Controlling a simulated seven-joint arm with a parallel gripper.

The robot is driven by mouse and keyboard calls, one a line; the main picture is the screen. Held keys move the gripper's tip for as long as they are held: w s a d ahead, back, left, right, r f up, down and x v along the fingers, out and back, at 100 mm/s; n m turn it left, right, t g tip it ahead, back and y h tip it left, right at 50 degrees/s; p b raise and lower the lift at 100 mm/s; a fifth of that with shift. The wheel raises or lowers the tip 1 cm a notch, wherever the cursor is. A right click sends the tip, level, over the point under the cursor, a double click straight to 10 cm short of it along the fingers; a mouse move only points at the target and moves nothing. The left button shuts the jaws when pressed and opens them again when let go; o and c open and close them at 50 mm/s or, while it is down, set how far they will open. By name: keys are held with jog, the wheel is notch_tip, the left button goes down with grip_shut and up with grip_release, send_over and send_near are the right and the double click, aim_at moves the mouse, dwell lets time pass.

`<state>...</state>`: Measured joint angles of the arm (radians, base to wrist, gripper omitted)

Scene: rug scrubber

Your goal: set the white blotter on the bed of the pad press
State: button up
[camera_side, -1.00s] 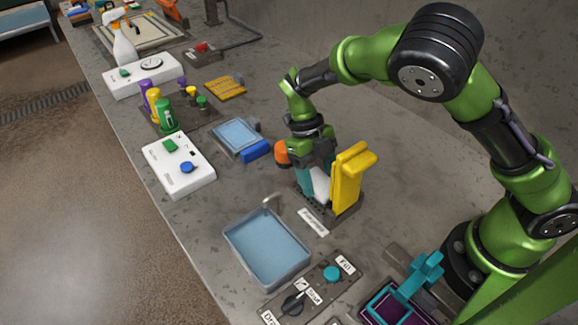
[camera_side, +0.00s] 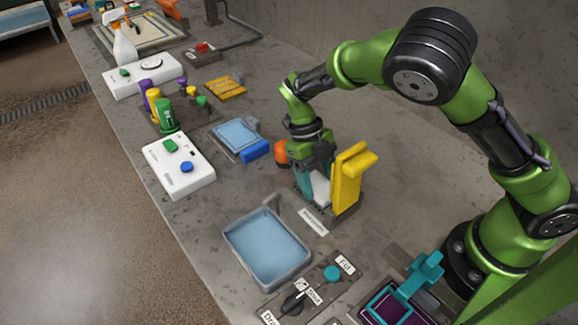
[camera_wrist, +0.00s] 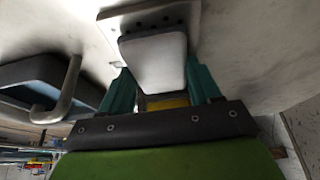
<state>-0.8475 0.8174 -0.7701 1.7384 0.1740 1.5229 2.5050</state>
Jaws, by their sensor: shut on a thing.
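The white blotter (camera_wrist: 153,58) is between the teal fingers of my gripper (camera_wrist: 162,78), which is shut on it. In the side view the blotter (camera_side: 320,189) shows as a white patch under my gripper (camera_side: 313,186). A dark plate with holes (camera_wrist: 138,20) lies just past the blotter in the wrist view. This plate and a yellow upright with a handle (camera_side: 350,178) appear to be the pad press. The blotter is over or on the plate; I cannot tell whether it touches. The yellow part stands close beside my fingers.
A blue basin (camera_side: 266,248) with a tap is in front of the plate. A label (camera_side: 314,221) lies at the plate's edge. A knob panel (camera_side: 312,290) and a purple unit with a teal handle (camera_side: 421,275) are nearer. An orange knob (camera_side: 281,152) is close left of my gripper.

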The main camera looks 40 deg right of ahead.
jog(key=o, duration=1)
jog(key=shift+f, duration=0.1)
jog(key=shift+o, duration=0.2)
jog(key=v, duration=1.7)
